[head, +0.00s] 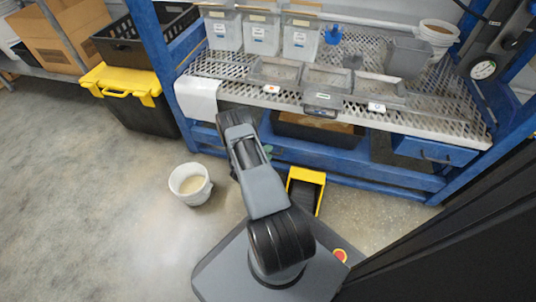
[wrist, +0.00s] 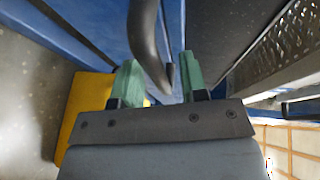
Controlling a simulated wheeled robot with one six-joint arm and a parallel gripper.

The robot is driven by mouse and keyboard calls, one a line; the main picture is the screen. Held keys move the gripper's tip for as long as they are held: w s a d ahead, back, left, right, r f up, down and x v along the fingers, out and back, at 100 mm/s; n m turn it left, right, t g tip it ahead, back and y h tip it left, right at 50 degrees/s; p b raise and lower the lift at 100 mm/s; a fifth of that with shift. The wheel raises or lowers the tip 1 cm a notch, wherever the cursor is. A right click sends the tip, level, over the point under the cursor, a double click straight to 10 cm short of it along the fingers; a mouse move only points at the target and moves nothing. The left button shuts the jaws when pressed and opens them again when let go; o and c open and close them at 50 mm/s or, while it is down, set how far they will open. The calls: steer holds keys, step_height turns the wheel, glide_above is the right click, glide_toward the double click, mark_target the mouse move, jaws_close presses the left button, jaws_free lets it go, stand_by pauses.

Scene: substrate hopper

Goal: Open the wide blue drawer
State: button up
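In the wrist view my gripper (wrist: 160,82) is open, with its two green fingertips apart. A dark curved handle (wrist: 148,42) lies between the fingertips, closer to the left one, with visible space on its right. A blue panel (wrist: 102,22) shows behind it, which looks like the front of the wide blue drawer. In the head view my arm reaches down to the blue front under the bench (head: 203,137) and covers much of it. My gripper (head: 268,150) is mostly hidden there. Whether the handle touches a finger I cannot tell.
A smaller blue drawer (head: 434,151) with a dark handle is at the right under the perforated bench (head: 440,110). A yellow-edged pedal (head: 305,188) and a white bucket (head: 190,184) stand on the floor. A yellow-lidded black tote (head: 130,100) is at the left.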

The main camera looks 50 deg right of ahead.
steer(key=shift+d, duration=0.3)
steer(key=shift+c, duration=0.2)
jaws_close()
